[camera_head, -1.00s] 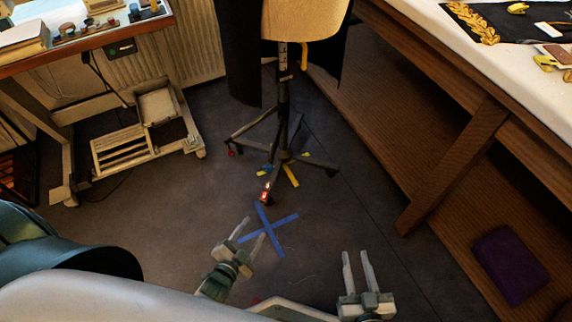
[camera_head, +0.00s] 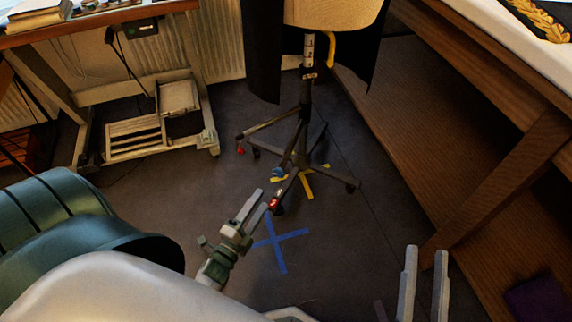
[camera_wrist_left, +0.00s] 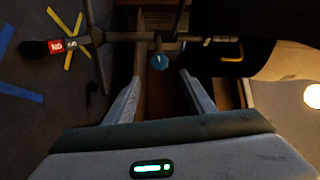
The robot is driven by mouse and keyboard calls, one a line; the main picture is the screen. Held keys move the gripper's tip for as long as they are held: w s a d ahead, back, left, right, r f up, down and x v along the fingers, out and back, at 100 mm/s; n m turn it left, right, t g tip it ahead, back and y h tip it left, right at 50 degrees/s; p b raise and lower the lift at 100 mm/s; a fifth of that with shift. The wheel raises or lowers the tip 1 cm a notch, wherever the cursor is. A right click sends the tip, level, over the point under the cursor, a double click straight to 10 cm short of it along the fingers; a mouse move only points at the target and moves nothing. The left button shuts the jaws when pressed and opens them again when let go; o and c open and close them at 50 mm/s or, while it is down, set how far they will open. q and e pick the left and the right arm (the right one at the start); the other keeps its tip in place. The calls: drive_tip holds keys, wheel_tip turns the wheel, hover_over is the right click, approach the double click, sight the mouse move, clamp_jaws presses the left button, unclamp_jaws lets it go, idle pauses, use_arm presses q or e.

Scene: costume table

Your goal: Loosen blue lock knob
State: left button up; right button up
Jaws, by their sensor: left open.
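In the left wrist view the blue lock knob (camera_wrist_left: 160,62) is a small faceted knob beside the dark stand pole (camera_wrist_left: 205,38). It shows between the tips of my open left gripper (camera_wrist_left: 161,76), beyond them and with nothing held. In the head view the stand (camera_head: 306,95) is upright on a wheeled base. A small blue part (camera_head: 279,172) shows low on it; I cannot tell whether it is the knob. My left gripper (camera_head: 255,200) is in front of the base. My right gripper (camera_head: 426,252) is open and empty at lower right.
A wooden table (camera_head: 500,75) with a low shelf stands at right. A pale wheeled frame (camera_head: 90,157) stands at left by the radiator. A blue tape cross (camera_head: 277,241) marks the floor. The stand's legs spread around its base.

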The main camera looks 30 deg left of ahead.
use_arm(q)
drive_tip(key=shift+w, duration=0.1)
drive_tip(key=b, duration=0.1)
approach(285, 163)
drive_tip(key=shift+w+a+f, duration=0.1)
drive_tip(key=shift+w+f, duration=0.05)
drive_tip(key=shift+w, duration=0.3)
drive_tip(key=shift+w+a+f, duration=0.15)
drive_tip(key=shift+w+f, duration=0.05)
drive_tip(key=shift+w, duration=0.3)
drive_tip(key=w, duration=0.3)
drive_tip(key=w+b, duration=0.1)
drive_tip(key=w, duration=0.2)
drive_tip(key=shift+w+a, duration=0.25)
drive_tip(key=shift+w, duration=0.85)
drive_tip(key=shift+r, duration=0.1)
use_arm(e)
wheel_tip(285, 163, up, 6)
drive_tip(key=s+d+t+y, duration=0.1)
drive_tip(key=t, duration=0.2)
drive_tip(key=shift+s+d+f+t, duration=0.15)
drive_tip(key=shift+s+d+t, duration=0.15)
drive_tip(key=shift+t, duration=0.1)
use_arm(q)
drive_tip(key=c, duration=1)
use_arm(e)
drive_tip(key=shift+f, duration=0.1)
